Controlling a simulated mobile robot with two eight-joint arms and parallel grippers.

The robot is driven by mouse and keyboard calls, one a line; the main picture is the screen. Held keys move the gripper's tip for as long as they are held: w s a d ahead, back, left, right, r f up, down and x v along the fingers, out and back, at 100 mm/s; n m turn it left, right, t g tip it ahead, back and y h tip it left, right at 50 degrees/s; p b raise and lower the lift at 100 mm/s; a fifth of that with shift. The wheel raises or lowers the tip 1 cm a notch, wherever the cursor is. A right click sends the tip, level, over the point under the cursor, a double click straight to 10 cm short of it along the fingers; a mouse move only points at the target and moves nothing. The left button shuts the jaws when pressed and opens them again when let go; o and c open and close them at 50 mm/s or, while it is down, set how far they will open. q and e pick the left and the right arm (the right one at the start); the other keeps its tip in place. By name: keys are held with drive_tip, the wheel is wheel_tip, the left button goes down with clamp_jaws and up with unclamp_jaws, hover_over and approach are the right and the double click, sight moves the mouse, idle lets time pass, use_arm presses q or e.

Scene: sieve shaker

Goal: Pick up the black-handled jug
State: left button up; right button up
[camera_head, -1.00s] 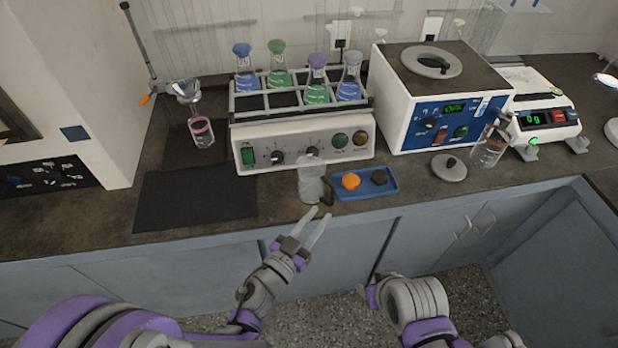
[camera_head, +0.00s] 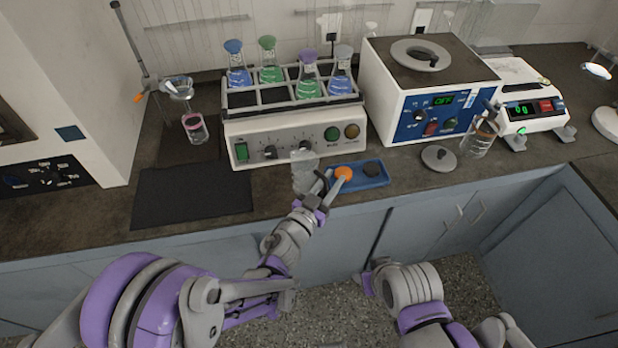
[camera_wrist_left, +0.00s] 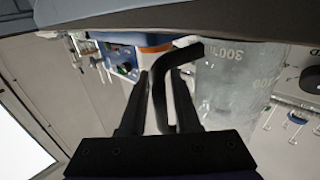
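The clear jug (camera_head: 304,172) stands on the counter in front of the shaker box. In the left wrist view the jug (camera_wrist_left: 235,88) fills the right side, with number marks on its wall. Its black handle (camera_wrist_left: 160,100) runs between the two dark fingers. My left gripper (camera_head: 332,180) is at the jug's right side, open around the handle, with gaps visible beside it. In the head view the fingers hide most of the handle. My right arm is low at centre right; its fingers cannot be made out.
A blue tray (camera_head: 372,182) with an orange and a dark stopper lies right beside the jug and left gripper. The shaker box (camera_head: 290,148) with a flask rack stands behind. A black mat (camera_head: 190,195) lies left. A glass vessel (camera_head: 481,138) stands farther right.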

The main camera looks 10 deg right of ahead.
use_arm(q)
clamp_jaws()
idle(1.3)
